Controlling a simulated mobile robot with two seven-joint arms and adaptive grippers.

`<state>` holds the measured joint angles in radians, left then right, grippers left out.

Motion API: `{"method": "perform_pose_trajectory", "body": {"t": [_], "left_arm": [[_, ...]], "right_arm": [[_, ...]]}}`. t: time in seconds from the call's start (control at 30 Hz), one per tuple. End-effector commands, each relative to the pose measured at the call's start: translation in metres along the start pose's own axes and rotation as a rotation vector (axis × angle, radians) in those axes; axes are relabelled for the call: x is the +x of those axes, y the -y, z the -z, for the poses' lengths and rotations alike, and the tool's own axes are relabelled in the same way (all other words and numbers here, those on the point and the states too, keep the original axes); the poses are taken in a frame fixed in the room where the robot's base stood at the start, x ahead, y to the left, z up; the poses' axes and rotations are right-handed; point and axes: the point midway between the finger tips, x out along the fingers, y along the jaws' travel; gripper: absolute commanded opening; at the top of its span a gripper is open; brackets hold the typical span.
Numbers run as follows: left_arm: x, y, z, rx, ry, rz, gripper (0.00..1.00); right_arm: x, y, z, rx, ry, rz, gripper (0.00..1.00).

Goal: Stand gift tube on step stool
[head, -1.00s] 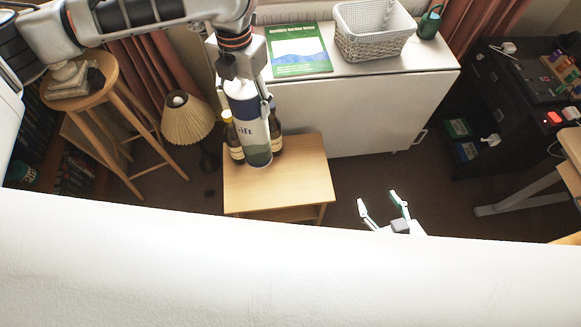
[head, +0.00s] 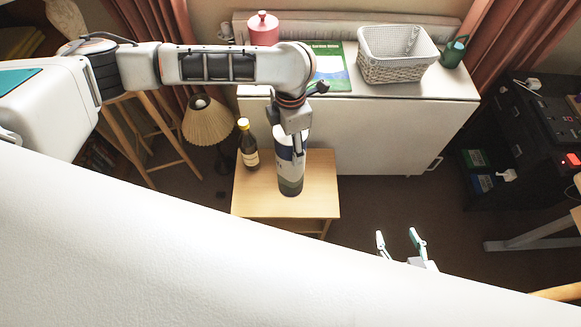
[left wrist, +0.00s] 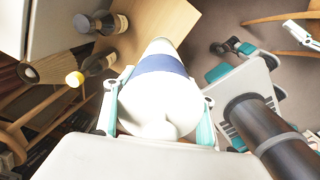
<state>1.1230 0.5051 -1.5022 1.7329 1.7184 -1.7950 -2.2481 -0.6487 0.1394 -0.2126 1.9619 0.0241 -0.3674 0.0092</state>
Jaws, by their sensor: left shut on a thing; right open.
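The gift tube (head: 290,173), white with blue and green bands, is upright in the head view. My left gripper (head: 291,138) is shut on its upper part. In the left wrist view the tube (left wrist: 160,85) lies between the two fingers (left wrist: 158,118). The tube is over the light wooden step stool (head: 262,196), right of its middle; I cannot tell whether its base touches the top. The stool top also shows in the left wrist view (left wrist: 165,22). My right gripper (head: 398,240) is open and empty, low at the right of the stool.
A lamp (head: 210,125) is left of the stool. A white cabinet (head: 380,130) with a basket (head: 395,65) is behind.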

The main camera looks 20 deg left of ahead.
Motion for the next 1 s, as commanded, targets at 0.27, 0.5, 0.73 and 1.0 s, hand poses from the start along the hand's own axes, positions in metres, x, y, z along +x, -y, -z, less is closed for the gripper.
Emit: {"method": "perform_pose_trajectory", "body": {"t": [0.27,0.5,0.73,1.0], "left_arm": [[0.054,0.001,-0.001,-0.001,0.002,0.001,0.0],[0.072,0.0,-0.002,-0.001,0.004,-0.001,0.0],[0.09,0.001,-0.001,0.0,0.002,0.001,0.0],[0.116,0.0,-0.001,-0.001,0.003,0.0,0.0]], "right_arm": [[0.004,0.001,-0.007,0.0,0.0,0.0,0.55],[0.006,0.002,-0.009,0.001,0.0,0.001,0.55],[0.007,0.002,-0.011,0.001,0.001,0.001,0.55],[0.009,0.003,-0.015,0.001,0.002,0.001,0.55]]}}
